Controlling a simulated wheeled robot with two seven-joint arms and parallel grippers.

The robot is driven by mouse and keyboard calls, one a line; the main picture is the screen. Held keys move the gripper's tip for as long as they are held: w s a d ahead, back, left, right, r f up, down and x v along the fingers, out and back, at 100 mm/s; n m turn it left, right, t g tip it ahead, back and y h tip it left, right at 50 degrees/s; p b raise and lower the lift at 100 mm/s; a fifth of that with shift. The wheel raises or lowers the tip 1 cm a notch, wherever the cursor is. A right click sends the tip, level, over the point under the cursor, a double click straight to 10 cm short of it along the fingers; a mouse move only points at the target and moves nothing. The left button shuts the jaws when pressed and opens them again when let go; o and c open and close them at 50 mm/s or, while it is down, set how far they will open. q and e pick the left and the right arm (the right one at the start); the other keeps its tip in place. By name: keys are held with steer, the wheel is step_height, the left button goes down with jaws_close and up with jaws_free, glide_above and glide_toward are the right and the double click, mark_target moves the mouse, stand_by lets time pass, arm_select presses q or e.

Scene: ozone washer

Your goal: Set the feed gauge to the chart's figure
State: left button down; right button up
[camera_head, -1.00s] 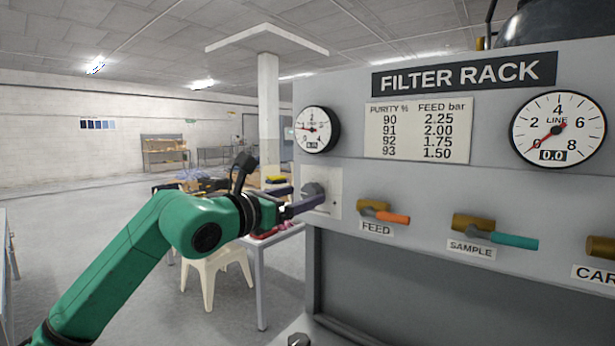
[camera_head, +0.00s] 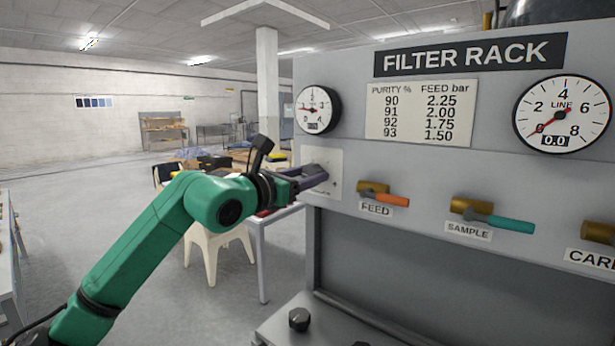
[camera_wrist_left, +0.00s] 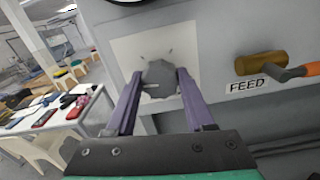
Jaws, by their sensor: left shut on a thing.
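The feed gauge (camera_head: 317,109) is the small round dial at the rack's left edge; its needle points left and its digital figure is too small to read. The chart (camera_head: 420,113) lists purity 90 to 93 against feed 2.25, 2.00, 1.75 and 1.50 bar. Below the gauge is a pale plate (camera_head: 334,186) with a dark grey knob (camera_wrist_left: 160,78). My left gripper (camera_head: 322,173) is at the plate, its fingers shut on the knob's two sides, as the left wrist view shows. In the head view the fingers mostly hide the knob. My right gripper is out of view.
The FEED valve with its orange handle (camera_head: 392,199) sits just right of the plate. The SAMPLE valve with its teal handle (camera_head: 510,224) is further right. The LINE gauge (camera_head: 562,114) reads 0.0. A table (camera_wrist_left: 60,120) with small items stands left of the rack.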

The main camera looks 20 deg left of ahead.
arm_select(q)
steer(key=m+b, duration=0.1)
steer(key=m, duration=0.2)
steer(key=shift+b, duration=0.3)
steer(key=shift+m+b, duration=0.5)
steer(key=shift+m, duration=1.8)
steer(key=shift+c, duration=1.3)
jaws_free()
steer(key=b+v, duration=0.7)
steer(key=v, duration=0.7)
steer(key=shift+s, duration=0.25)
